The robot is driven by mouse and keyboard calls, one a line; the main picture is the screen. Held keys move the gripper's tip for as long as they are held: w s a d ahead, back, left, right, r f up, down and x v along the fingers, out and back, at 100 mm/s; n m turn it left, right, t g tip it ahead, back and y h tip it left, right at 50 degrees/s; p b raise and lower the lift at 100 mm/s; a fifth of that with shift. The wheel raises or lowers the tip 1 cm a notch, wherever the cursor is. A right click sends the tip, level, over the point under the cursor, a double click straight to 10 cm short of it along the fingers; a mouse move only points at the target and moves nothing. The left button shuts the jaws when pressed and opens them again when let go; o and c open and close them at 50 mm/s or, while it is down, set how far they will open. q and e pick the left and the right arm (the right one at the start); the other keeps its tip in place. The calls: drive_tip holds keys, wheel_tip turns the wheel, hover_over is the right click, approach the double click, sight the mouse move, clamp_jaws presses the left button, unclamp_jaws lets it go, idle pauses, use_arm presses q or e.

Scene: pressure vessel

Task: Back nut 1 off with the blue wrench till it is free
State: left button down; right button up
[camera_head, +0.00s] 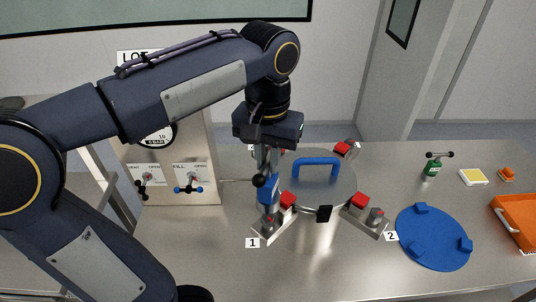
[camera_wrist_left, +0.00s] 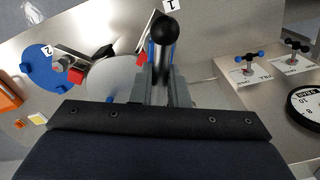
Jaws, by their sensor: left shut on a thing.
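The blue wrench (camera_head: 268,192) stands upright over the clamp marked 1 at the vessel's front left. It has a black ball-ended handle (camera_wrist_left: 163,35). Nut 1 (camera_head: 268,222) is at the wrench's lower end and is partly covered. The wrench seems to sit on it, but the exact contact cannot be told. My left gripper (camera_head: 265,165) points down and is shut on the blue wrench. In the left wrist view its fingers (camera_wrist_left: 162,95) are behind the handle. The vessel (camera_head: 318,225) has a lid with a blue handle (camera_head: 316,161). My right gripper is not in view.
Clamp 2 (camera_head: 365,216) with a red block is at the vessel's front right. A blue disc (camera_head: 433,238), green bottle (camera_head: 432,168), yellow pad (camera_head: 473,177) and orange tray (camera_head: 516,222) lie to the right. A valve panel with a gauge (camera_head: 158,136) stands behind left.

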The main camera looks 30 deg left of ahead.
sight(269, 177)
use_arm(q)
drive_tip(key=shift+f+b, duration=2.2)
drive_tip(key=shift+f, duration=1.2)
drive_tip(key=shift+n, duration=0.4)
drive_tip(key=shift+n+p, duration=1)
drive_tip(key=shift+n, duration=1.4)
drive_tip(key=shift+w+d+n+p, duration=0.1)
drive_tip(key=shift+n+p, duration=0.75)
drive_tip(key=shift+n, duration=1.95)
drive_tip(key=shift+r+p, duration=1.05)
drive_tip(key=shift+r, duration=2.4)
